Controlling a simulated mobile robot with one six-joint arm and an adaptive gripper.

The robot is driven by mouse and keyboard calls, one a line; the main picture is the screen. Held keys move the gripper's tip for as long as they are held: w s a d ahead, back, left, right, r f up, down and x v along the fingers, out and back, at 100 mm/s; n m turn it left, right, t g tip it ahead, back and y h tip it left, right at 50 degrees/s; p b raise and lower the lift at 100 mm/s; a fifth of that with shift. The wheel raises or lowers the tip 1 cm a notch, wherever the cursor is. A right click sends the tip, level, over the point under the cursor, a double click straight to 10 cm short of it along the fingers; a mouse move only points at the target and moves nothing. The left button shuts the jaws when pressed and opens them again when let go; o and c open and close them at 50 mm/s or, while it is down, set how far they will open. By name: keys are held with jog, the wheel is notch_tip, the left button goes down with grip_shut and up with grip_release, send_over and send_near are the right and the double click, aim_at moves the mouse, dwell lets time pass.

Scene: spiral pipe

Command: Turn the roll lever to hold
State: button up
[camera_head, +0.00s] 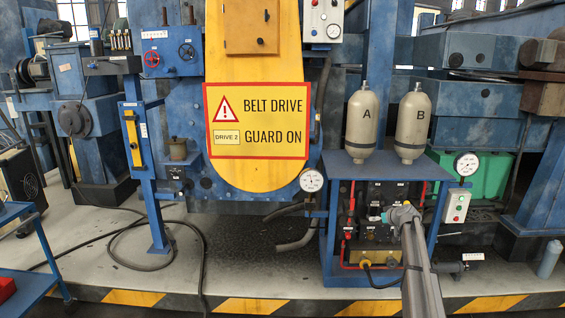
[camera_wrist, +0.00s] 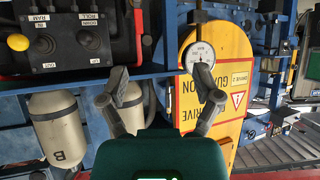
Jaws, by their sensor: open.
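The roll lever (camera_wrist: 88,41) appears to be the black-knobbed one beside a small label reading ROLL, upper left in the wrist view. A second dark lever (camera_wrist: 45,44), by a label reading RAM, stands to its left. Their black control panel (camera_head: 372,195) shows low on the blue stand in the head view, where the levers are too small to tell apart. My gripper (camera_wrist: 160,88) is open and empty, its fingers apart, to the right of and below the roll lever in the wrist view. In the head view my gripper (camera_head: 390,214) is in front of the panel. The lever's exact setting is unclear.
Two tanks, A (camera_head: 362,122) and B (camera_head: 412,123), stand on the blue stand. A yellow knob (camera_wrist: 18,42) and red piping (camera_wrist: 138,35) flank the levers. A pressure gauge (camera_wrist: 198,55) and the yellow belt guard (camera_wrist: 225,100) are at the right. Open floor lies left of the stand.

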jog(key=s+a+f+g+b, duration=0.25)
jog(key=s+a+f, duration=0.25)
jog(key=s+a, duration=0.55)
jog(key=s+a+f+g+b, duration=0.25)
jog(key=s+a+f, duration=0.4)
jog(key=s, duration=0.75)
jog(key=s+a+f+m+g+h+b, duration=0.1)
jog(key=s+a+f+m+g+h, duration=0.15)
jog(key=s, duration=1.05)
jog(key=s+a+f+m+g+h+b, duration=0.1)
jog(key=s+a+f+g, duration=0.25)
jog(key=s, duration=0.85)
notch_tip(320, 180, up, 20)
jog(key=p, duration=1.9)
jog(key=shift+r, duration=0.2)
jog(key=c, duration=0.3)
jog(key=shift+c, duration=0.2)
